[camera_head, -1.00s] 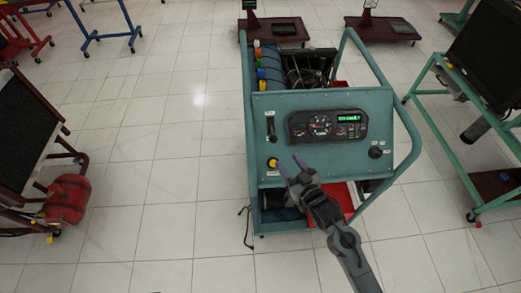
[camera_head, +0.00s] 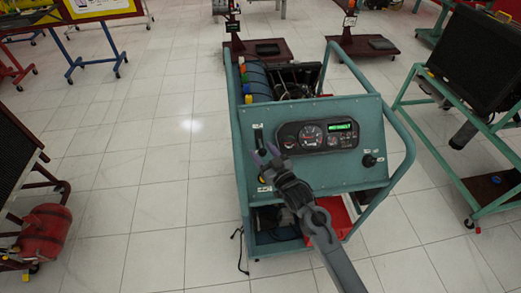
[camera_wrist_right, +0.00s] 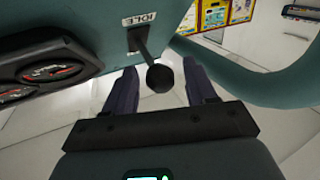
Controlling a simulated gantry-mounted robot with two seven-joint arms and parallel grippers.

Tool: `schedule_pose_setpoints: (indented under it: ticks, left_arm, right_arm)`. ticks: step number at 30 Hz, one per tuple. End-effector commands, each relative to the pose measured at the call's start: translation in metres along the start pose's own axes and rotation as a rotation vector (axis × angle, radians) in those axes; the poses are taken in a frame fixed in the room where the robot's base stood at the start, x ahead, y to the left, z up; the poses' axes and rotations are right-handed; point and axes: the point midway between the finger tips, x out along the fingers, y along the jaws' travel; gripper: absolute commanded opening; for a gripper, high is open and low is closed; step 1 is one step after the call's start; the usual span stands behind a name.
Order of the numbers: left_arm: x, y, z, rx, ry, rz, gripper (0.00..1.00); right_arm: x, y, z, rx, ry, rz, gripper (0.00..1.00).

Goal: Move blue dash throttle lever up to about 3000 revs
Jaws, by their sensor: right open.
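The teal engine trainer's sloped dash panel (camera_head: 355,176) faces me in the head view. The throttle lever sits in a slot (camera_head: 258,136) at the panel's upper left; its lower part is partly masked by my gripper. In the right wrist view, the lever's black round knob (camera_wrist_right: 160,79) stands out on a dark stem near an IDLE label (camera_wrist_right: 137,19). My right gripper (camera_head: 264,152) is open at the lever. Its two fingers (camera_wrist_right: 160,68) lie on either side of the knob, with gaps. The lever looks black, not blue. My left gripper is not in view.
The gauge cluster (camera_head: 318,136) with a lit green display is right of the lever. A black knob (camera_head: 369,160) is at the panel's right. A teal tube rail (camera_head: 402,135) curves around that side. White tiled floor is open at left.

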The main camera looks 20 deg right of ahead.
Motion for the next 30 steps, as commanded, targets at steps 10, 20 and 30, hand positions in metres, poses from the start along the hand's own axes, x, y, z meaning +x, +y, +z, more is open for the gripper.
schedule_pose_setpoints:
  ticks: [10,20,30]
  left_arm:
    - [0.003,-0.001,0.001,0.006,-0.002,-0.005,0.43]
    - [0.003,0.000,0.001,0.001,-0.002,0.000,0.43]
    - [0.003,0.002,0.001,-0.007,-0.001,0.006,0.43]
  right_arm:
    - [0.020,0.000,0.000,0.000,0.000,0.000,0.56]
    - [0.020,0.000,0.000,0.000,0.000,0.000,0.41]
    - [0.020,-0.002,0.000,0.000,0.000,-0.004,0.00]
